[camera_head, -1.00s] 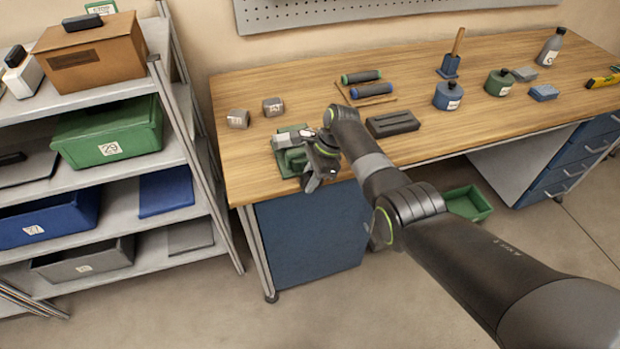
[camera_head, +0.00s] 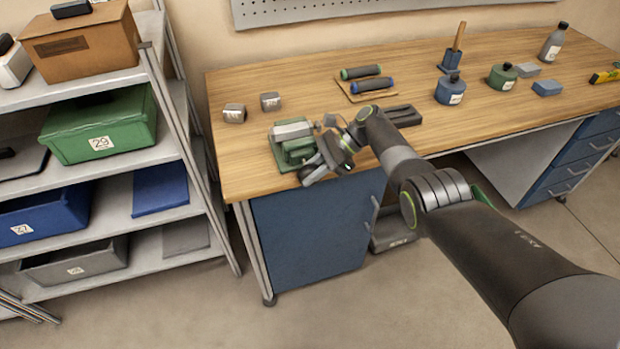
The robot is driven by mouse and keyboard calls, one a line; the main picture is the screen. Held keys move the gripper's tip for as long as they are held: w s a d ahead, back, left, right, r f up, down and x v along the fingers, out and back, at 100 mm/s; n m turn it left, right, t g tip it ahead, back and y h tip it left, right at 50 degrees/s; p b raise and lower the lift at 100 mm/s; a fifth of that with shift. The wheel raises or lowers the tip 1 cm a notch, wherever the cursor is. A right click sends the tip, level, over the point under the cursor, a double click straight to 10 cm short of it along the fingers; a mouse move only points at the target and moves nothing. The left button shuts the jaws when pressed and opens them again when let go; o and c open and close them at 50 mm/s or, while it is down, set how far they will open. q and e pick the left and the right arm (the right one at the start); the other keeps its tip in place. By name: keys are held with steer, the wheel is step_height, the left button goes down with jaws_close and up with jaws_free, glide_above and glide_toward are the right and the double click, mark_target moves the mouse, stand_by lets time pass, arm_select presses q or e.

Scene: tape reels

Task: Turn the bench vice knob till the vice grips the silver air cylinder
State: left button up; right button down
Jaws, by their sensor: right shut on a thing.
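The green bench vice (camera_head: 280,158) stands at the front left part of the wooden bench, near its front edge. A silver-grey piece, which looks like the air cylinder (camera_head: 292,130), lies across the top of the vice at its jaws. I cannot tell whether the jaws touch it. My right gripper (camera_head: 314,172) is at the front right side of the vice, tilted, with its fingers shut on the vice knob. The knob itself is hidden by the fingers. My left gripper is not in view.
Two small grey blocks (camera_head: 270,101) lie behind the vice. A tray with two rollers (camera_head: 367,80) and a dark grey block (camera_head: 403,116) lie near my right arm. Bottles (camera_head: 450,90) stand farther right. A shelf with bins (camera_head: 100,130) is at the left.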

steer(key=shift+y+b, duration=0.6)
steer(key=shift+b, duration=0.1)
steer(key=c, duration=1.2)
jaws_free()
steer(key=shift+c, duration=0.2)
steer(key=shift+d, duration=0.15)
steer(key=b+v, duration=0.5)
steer(key=v, duration=1.2)
steer(key=shift+w, duration=0.3)
